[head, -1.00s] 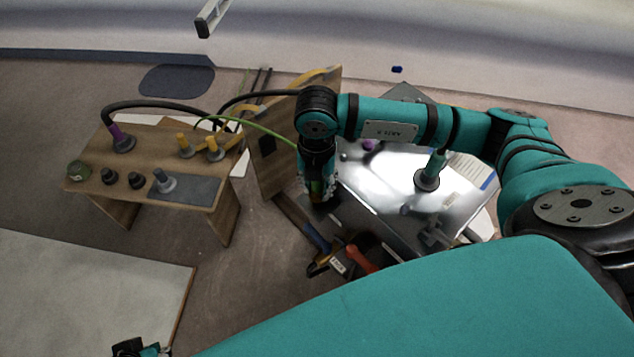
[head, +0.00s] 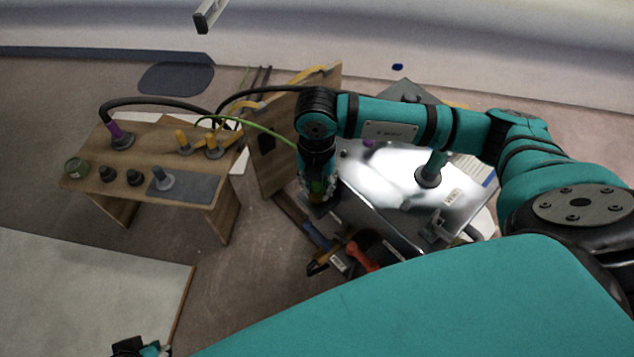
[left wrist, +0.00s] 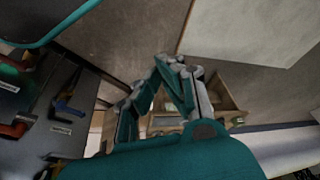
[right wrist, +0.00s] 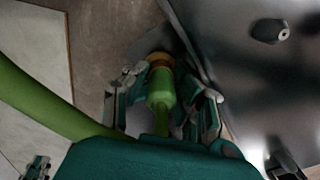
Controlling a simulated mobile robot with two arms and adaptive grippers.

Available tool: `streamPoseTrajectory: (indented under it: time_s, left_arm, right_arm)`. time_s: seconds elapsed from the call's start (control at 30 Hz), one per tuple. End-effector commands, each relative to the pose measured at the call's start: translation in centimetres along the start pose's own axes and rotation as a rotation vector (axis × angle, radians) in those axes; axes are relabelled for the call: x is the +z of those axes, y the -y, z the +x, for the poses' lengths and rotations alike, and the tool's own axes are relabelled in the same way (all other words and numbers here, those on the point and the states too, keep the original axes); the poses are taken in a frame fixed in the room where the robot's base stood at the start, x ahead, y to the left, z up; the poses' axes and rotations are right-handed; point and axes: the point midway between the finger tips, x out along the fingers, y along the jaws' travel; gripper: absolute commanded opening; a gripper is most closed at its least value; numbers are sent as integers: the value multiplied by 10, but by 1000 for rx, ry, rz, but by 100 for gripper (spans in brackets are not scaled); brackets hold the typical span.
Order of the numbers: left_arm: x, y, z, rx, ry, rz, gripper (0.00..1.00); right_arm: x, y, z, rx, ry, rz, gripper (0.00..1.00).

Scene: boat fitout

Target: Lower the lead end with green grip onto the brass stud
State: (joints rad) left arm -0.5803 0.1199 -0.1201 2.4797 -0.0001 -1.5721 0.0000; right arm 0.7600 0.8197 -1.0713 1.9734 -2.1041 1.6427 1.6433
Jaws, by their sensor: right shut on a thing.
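My right gripper (head: 318,196) points down beside the upright wooden board, at the left edge of the shiny metal plate (head: 375,190). In the right wrist view, its fingers (right wrist: 163,85) are shut around the green grip (right wrist: 161,88) of the lead end. An orange-brown ring (right wrist: 160,60) shows at the grip's far end. The green lead (head: 262,130) runs from the gripper back to the left. I cannot make out the brass stud; the gripper and grip cover the area below. My left gripper (left wrist: 172,66) is empty, with its fingers drawn together, away from the plate.
A wooden bench (head: 140,165) on the left holds a purple-gripped lead end (head: 118,134), yellow posts and dark knobs. The wooden board (head: 280,150) stands close left of my right gripper. A grey post base (head: 428,177) stands on the plate. A red-handled tool (head: 362,256) lies in front.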

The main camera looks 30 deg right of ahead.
Motion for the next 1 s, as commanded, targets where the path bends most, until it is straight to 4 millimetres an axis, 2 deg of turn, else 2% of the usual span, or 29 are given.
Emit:
streamPoseTrajectory:
  time_s: [0.63, 0.93, 0.97, 1.0]
  left_arm:
    - [-19, -2, 7, 4, -93, 4, 0]
    - [-20, -2, 6, 4, -93, 4, 0]
    - [-20, -2, 6, 4, -92, 4, 0]
    - [-19, -2, 6, 4, -92, 4, 0]
  right_arm:
    - [0, 0, 11, 1, 0, 0, 0]
    - [0, 0, 10, 0, 0, 0, 0]
    - [0, 0, 10, 0, 0, 0, 29]
    - [0, 0, 10, 0, 0, 0, 34]
